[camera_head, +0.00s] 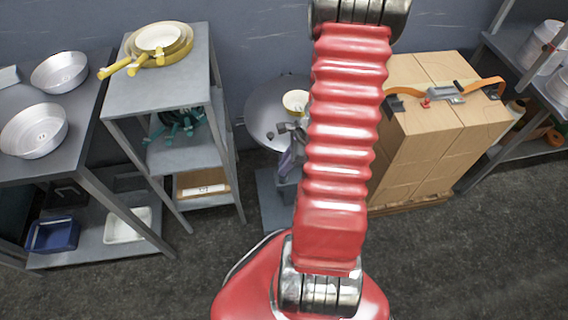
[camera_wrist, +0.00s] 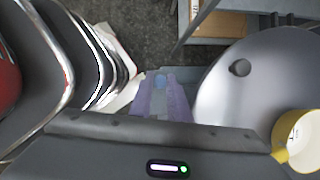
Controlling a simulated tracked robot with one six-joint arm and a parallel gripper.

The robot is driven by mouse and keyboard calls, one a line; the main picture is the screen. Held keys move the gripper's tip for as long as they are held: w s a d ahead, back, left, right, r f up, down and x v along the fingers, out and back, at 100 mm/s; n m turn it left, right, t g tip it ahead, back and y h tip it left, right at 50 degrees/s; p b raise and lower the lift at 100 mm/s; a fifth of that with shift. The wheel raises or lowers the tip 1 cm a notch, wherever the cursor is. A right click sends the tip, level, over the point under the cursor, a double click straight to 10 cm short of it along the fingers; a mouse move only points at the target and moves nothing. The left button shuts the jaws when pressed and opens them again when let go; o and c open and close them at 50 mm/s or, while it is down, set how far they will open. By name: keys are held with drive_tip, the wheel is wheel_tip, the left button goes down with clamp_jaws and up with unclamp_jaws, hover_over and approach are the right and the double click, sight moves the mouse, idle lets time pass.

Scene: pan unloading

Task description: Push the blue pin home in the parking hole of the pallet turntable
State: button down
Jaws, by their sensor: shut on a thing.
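The pallet turntable (camera_head: 262,112) is a grey round disc, partly hidden behind my red arm. It also fills the right of the wrist view (camera_wrist: 225,105). My gripper (camera_head: 288,165) is at the disc's front edge in the head view. Most of the pin is hidden between the fingers. I cannot tell whether its tip is in a hole. A dark round spot (camera_wrist: 240,68) shows on the disc.
A yellow-and-white pan (camera_head: 295,101) sits on the disc, close to my arm. A grey shelf stand (camera_head: 172,92) with yellow pans is to the left. Stacked cartons (camera_head: 440,130) with an orange strap stand to the right. Dark floor is open in front.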

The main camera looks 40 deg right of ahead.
drive_tip(key=c, duration=1.6)
unclamp_jaws()
drive_tip(key=shift+r, duration=0.1)
drive_tip(key=v, duration=1.3)
drive_tip(key=shift+r, duration=0.25)
drive_tip(key=shift+n, duration=0.3)
